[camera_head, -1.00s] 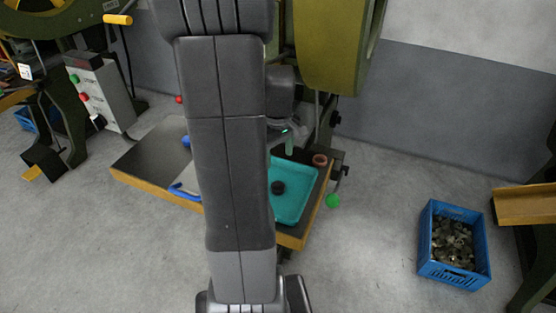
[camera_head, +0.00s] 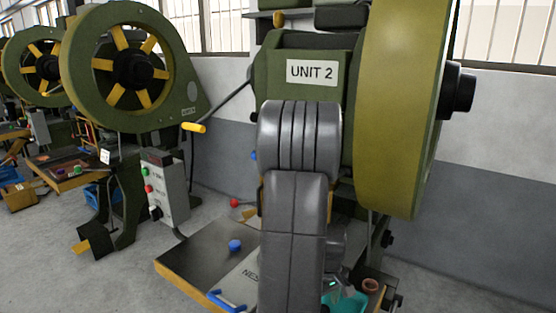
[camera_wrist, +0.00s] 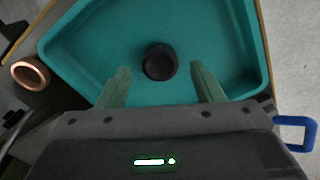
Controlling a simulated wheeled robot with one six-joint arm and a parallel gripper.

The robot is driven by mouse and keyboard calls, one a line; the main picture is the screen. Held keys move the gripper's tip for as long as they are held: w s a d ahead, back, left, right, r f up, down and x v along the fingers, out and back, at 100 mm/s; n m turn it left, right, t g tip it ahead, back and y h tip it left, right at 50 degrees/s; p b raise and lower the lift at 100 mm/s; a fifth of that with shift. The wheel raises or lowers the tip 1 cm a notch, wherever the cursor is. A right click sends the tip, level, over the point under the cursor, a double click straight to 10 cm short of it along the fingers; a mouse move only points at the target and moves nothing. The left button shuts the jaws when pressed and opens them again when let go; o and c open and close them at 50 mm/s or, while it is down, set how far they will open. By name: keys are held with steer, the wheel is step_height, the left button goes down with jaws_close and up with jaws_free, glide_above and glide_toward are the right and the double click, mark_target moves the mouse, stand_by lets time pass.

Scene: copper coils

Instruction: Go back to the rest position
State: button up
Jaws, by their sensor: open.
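My gripper (camera_wrist: 159,76) is open, with two pale green fingers pointing over a teal tray (camera_wrist: 95,50) in the wrist view. A dark round piece (camera_wrist: 159,62) lies in the tray, in line with the gap between the fingertips. The fingers do not appear to touch it. In the head view my arm stands in front of the press marked UNIT 2 (camera_head: 300,48). The gripper there is small and partly hidden beside the teal tray (camera_head: 350,304), which is cut by the bottom edge.
A copper ring (camera_wrist: 30,73) sits beside the tray; it also shows in the head view (camera_head: 371,285). A blue knob (camera_head: 235,246) and a blue handle (camera_head: 228,302) are on the worktable (camera_head: 185,262). A control box (camera_head: 165,190) stands left.

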step_height(320, 180, down, 2)
steer(key=shift+s+f, duration=0.1)
steer(key=shift+r, duration=1.8)
steer(key=shift+f, duration=0.15)
